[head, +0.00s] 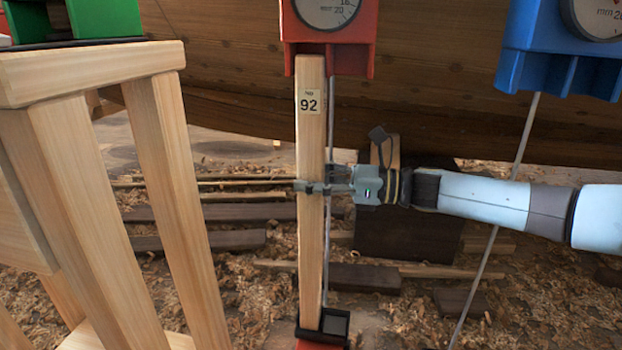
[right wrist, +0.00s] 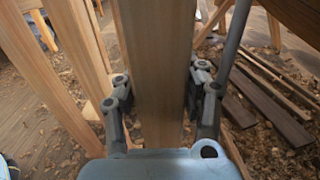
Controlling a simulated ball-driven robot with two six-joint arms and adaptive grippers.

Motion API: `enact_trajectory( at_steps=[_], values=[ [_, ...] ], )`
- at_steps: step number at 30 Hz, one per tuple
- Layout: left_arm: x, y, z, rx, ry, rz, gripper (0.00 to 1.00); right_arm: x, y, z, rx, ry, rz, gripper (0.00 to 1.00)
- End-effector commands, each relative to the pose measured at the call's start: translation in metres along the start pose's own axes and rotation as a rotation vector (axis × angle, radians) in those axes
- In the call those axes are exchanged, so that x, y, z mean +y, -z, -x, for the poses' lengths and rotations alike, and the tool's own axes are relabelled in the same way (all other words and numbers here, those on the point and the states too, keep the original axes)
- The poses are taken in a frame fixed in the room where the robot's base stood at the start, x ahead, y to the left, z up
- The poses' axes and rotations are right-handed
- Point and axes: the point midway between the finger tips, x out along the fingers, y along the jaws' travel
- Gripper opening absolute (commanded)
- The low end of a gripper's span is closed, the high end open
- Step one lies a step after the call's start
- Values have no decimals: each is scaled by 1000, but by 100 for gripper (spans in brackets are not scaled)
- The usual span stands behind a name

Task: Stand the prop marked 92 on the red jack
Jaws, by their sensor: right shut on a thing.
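The prop marked 92 (head: 312,140) is a pale wooden post standing upright in the head view, with its label near the top. My right gripper (head: 311,188) is shut around its middle; the right wrist view shows the post (right wrist: 155,75) between both fingers (right wrist: 160,95). The prop's lower end is at the left part of the black-rimmed cup on the red jack (head: 320,342), at the bottom edge. I cannot tell whether it rests there or hovers. Its top overlaps the underside of a red gauge box (head: 330,50). My left gripper is not in view.
A wooden trestle (head: 110,70) with a green block (head: 105,15) stands at left. A blue gauge box (head: 560,50) hangs at right, with a thin rod (head: 505,200) below it. The planked hull (head: 430,90) spans behind. Dark planks and shavings cover the ground.

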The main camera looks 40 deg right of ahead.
Motion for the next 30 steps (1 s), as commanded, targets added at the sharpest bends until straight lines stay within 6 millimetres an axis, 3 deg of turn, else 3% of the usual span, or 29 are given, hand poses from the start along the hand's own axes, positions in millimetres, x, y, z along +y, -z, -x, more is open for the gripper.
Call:
enact_trajectory(
  at_steps=[28, 29, 30],
  values=[
    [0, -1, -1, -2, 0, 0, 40, -3, 1, -1, -3, -1, 0, 0],
    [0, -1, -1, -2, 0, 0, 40, -3, 1, -1, -3, -1, 0, 44],
    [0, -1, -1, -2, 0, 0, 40, -3, 1, 0, -3, 0, -1, 49]
  ],
)
